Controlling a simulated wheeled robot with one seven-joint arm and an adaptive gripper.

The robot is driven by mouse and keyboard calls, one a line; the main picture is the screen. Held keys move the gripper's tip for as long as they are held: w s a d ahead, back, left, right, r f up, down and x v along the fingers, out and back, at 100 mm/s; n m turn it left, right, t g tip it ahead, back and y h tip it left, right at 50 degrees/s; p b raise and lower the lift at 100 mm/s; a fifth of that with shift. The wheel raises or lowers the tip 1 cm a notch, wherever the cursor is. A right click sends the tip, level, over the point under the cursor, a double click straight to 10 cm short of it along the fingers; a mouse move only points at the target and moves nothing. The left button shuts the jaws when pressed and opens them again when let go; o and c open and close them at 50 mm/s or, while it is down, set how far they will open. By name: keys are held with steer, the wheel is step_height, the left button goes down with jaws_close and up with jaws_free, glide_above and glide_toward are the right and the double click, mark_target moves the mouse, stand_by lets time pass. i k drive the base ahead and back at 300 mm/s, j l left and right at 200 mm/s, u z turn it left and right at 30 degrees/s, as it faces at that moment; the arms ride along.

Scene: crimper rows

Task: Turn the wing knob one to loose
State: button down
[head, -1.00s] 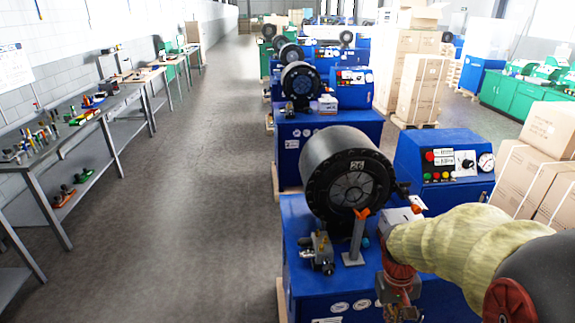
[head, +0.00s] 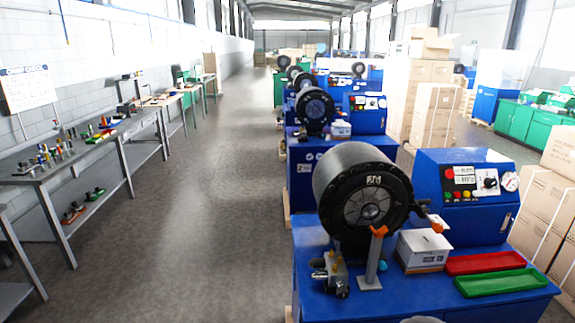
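The nearest blue crimper bench (head: 318,262) stands at the lower right of the head view. It carries a large black crimper head (head: 366,202). In front of the head, a grey post (head: 373,262) stands upright with an orange V-shaped piece (head: 379,231) on top. A second small orange piece (head: 437,227) shows right of the head, by a dark arm or handle. A metal fitting block with dark knobs (head: 332,273) sits left of the post. I cannot tell which part is wing knob one, or how it is turned. My gripper is out of view.
A white box (head: 423,250), a red tray (head: 484,262) and a green tray (head: 502,283) sit on the bench, below a blue control box (head: 466,190). Cartons (head: 547,205) stand at the right. The aisle (head: 200,235) left of the bench is clear.

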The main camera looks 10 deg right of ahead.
mark_target(422, 202)
steer(key=z, duration=1.25)
